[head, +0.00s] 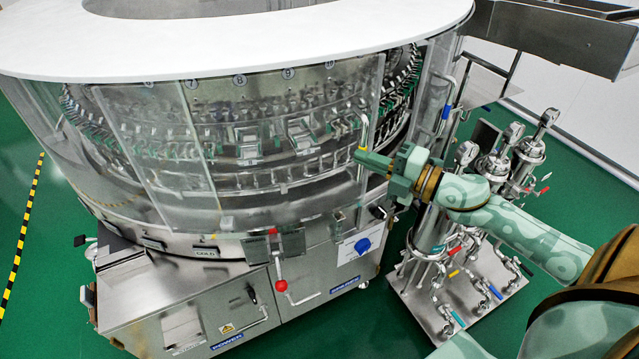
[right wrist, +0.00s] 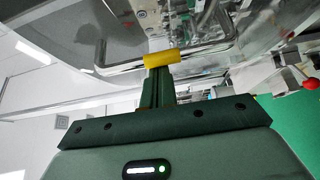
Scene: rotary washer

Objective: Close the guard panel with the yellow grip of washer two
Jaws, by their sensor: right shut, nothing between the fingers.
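The rotary washer (head: 200,250) fills the left and middle of the head view. A clear guard panel (head: 290,200) covers part of its front, with a metal handle bearing a yellow grip (head: 362,150) near its right edge. To the right of that edge, some of the inner machinery shows. The yellow grip also shows in the right wrist view (right wrist: 162,59), directly beyond the fingertips. My right gripper (head: 362,157) is shut and empty, its tips at the yellow grip; I cannot tell whether they touch it. My left gripper is out of view.
A handle with a blue grip (head: 446,111) is on the panel further right. A red-ball lever (head: 281,286) sticks out below the panel. Green floor is open at left.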

